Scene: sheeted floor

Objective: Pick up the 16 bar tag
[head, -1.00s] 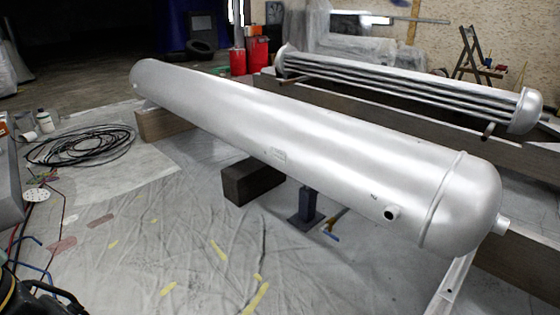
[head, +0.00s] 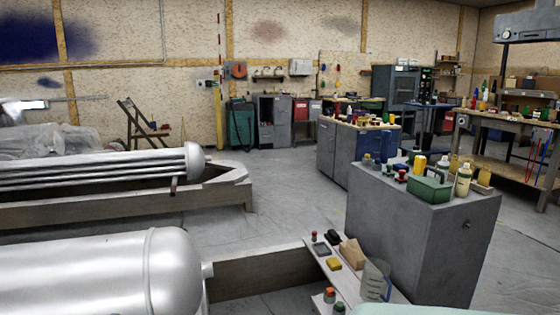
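I cannot make out a 16 bar tag in the head view; no lettering is readable on the small items. A low shelf (head: 318,247) at the lower middle holds a dark flat piece (head: 321,249), a yellow piece (head: 333,264), a tan block (head: 353,253) and a clear beaker (head: 375,281). A grey cabinet (head: 420,235) behind it carries a green box (head: 429,190), bottles and several small coloured items. My gripper is not in view.
A large silver tank (head: 100,275) fills the lower left. A tube bundle (head: 100,168) lies on timber beams (head: 130,207) behind it. A blue-grey cabinet (head: 355,150) and a workbench (head: 500,130) stand farther back. Grey floor (head: 290,190) is clear between them.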

